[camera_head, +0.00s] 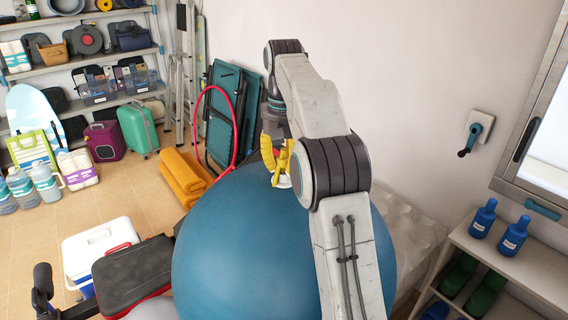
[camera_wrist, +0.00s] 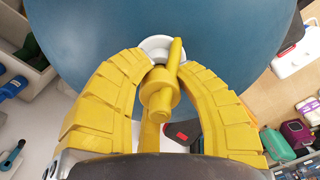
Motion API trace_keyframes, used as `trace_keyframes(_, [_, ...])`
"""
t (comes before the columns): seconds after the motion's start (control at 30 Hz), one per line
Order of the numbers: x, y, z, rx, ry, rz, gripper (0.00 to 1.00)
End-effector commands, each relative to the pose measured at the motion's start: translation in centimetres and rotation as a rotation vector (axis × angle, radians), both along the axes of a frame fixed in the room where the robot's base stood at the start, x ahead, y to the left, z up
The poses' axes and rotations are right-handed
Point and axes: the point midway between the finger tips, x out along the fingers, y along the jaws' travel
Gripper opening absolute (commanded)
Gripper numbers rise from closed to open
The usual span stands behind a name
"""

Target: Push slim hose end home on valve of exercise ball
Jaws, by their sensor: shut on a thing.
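The large blue exercise ball (camera_head: 235,240) fills the lower middle of the head view and the top of the wrist view (camera_wrist: 90,50). Its white round valve (camera_wrist: 153,43) is at the top centre of the wrist view. My gripper (camera_wrist: 161,72) has yellow fingers closed around a yellow hose end (camera_wrist: 158,97) with a thicker collar and a slim stem. The stem overlaps the right side of the valve; I cannot tell whether it is seated. In the head view my gripper (camera_head: 276,165) is at the ball's top, partly hidden by my arm.
A white cooler (camera_head: 95,250) and a dark padded bench (camera_head: 130,272) stand left of the ball. A low shelf with blue bottles (camera_head: 482,219) is at right. Orange rolled mats (camera_head: 185,178) lie behind.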

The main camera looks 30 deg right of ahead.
Motion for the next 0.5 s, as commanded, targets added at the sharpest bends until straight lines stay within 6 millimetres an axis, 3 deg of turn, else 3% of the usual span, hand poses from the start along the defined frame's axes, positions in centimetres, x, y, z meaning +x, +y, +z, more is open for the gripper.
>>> trace_keyframes(0.5, [-0.02,0.01,-0.64,0.000,0.001,0.000,0.00])
